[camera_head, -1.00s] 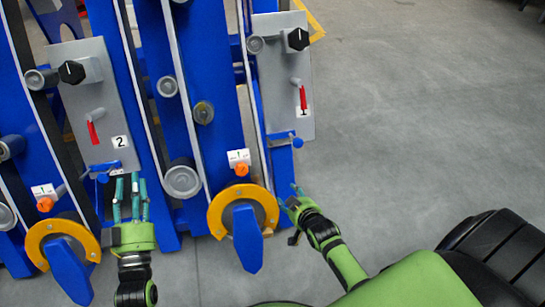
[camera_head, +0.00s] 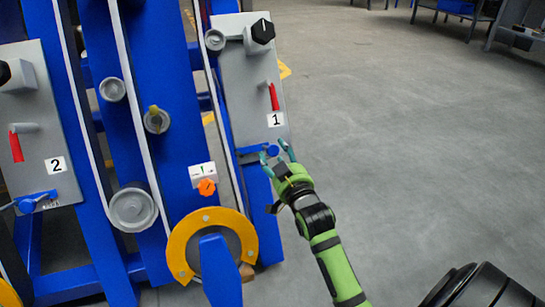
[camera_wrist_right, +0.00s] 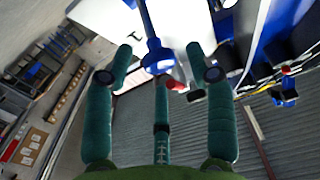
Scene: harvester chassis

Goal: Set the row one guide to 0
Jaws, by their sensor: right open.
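The row one panel (camera_head: 252,95) is a grey plate marked 1, with a black knob and a red lever. At its lower edge is a small blue handle (camera_head: 251,156), which I take to be the row one guide; its setting is too small to read. My right gripper (camera_head: 273,152) is open at this handle. In the right wrist view, the blue handle (camera_wrist_right: 158,57) hangs between the spread green fingers; I cannot tell whether they touch it. My left gripper is out of view.
An orange knob (camera_head: 207,187) under a small white scale sits left of the handle, above a yellow ring (camera_head: 182,248) with a blue pointed part. The row two panel (camera_head: 38,130) stands at the left. The floor (camera_head: 410,140) to the right is clear.

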